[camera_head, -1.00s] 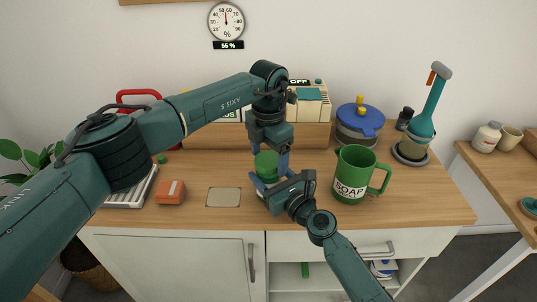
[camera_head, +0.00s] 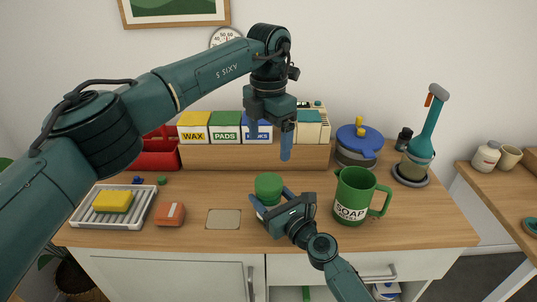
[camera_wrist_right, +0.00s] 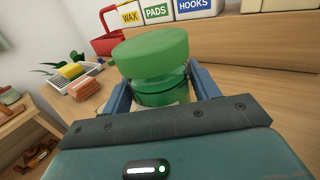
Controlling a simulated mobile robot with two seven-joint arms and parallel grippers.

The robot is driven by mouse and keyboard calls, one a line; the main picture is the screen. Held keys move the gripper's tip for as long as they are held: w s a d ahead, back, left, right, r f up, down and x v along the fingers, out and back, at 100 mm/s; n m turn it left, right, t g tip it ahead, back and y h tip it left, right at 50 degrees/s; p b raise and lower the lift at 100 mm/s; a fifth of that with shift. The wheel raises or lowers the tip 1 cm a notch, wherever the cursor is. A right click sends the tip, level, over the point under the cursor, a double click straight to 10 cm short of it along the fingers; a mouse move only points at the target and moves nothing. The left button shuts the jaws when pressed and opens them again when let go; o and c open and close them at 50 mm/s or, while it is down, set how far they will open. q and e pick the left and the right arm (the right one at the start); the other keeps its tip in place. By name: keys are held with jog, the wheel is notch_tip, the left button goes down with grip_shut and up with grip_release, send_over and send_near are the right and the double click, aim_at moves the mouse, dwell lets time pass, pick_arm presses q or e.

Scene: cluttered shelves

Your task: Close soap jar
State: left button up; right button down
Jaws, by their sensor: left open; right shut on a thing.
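The soap jar (camera_head: 268,202) stands upright near the counter's front edge, with a green lid (camera_head: 268,186) on top. My right gripper (camera_head: 273,199) is shut around the jar's body. My left gripper (camera_head: 268,140) is open and empty, above and behind the jar, clear of the lid. A green mug labelled SOAP (camera_head: 352,197) stands right of the jar.
An orange block (camera_head: 170,214), a tray with a yellow sponge (camera_head: 113,201) and a flat beige pad (camera_head: 223,219) lie left. WAX, PADS and HOOKS boxes (camera_head: 225,127) stand on a wooden ledge behind. A blue-lidded pot (camera_head: 358,143) and a brush in its holder (camera_head: 418,148) stand right.

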pick_arm(q)
jog(key=shift+r, duration=0.45)
pick_arm(e)
jog(key=shift+c, duration=1.5)
grip_release()
jog(key=shift+s+d, duration=0.3)
jog(key=shift+s, duration=0.1)
pick_arm(q)
jog(key=shift+r, duration=0.2)
pick_arm(e)
jog(key=v, duration=1.2)
jog(key=shift+d, duration=0.1)
